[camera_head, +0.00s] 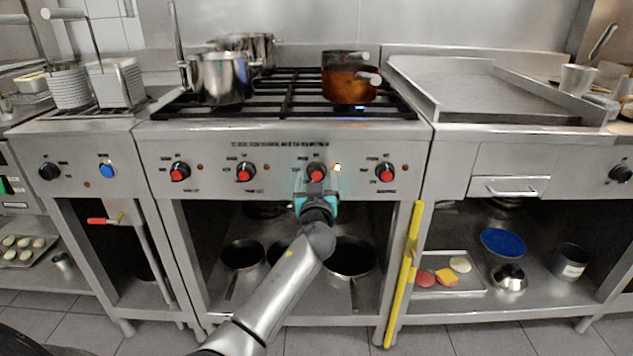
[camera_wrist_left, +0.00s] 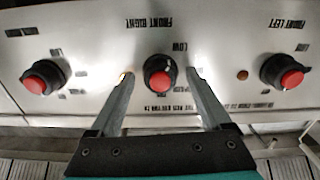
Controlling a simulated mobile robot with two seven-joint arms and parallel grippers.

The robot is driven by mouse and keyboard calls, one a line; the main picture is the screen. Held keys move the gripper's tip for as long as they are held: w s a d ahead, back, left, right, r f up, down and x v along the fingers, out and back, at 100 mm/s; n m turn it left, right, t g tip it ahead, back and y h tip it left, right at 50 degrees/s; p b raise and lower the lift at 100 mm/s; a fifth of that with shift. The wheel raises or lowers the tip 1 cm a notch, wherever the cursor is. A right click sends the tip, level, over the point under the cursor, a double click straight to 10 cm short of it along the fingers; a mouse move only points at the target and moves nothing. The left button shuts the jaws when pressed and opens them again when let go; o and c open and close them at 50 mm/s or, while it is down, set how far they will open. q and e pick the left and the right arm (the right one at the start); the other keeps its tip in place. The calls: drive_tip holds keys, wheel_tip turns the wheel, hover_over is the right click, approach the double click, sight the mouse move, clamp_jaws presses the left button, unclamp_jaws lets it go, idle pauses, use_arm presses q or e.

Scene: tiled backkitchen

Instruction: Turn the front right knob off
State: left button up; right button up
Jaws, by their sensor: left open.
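The front right knob is the third from the left on the stove panel, red-centred with a black rim (camera_head: 317,173). In the left wrist view it is in the middle (camera_wrist_left: 158,77), near the "FRONT RIGHT" lettering. My left gripper (camera_head: 316,184) is just in front of and below it. In the wrist view the two fingers (camera_wrist_left: 159,82) are open, one on each side of the knob with visible gaps. My right gripper is not in view.
Other red knobs (camera_head: 245,173) (camera_head: 385,172) flank it. An orange-brown pot (camera_head: 349,82) sits on the burner grate above, with a blue flame glow (camera_head: 360,107) at its base. Steel pots (camera_head: 222,78) stand at the left. A yellow bar (camera_head: 405,275) leans at the shelf opening.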

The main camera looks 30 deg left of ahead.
use_arm(q)
drive_tip(key=shift+w+a, duration=0.15)
drive_tip(key=shift+w, duration=0.1)
drive_tip(key=shift+c, duration=0.4)
clamp_jaws()
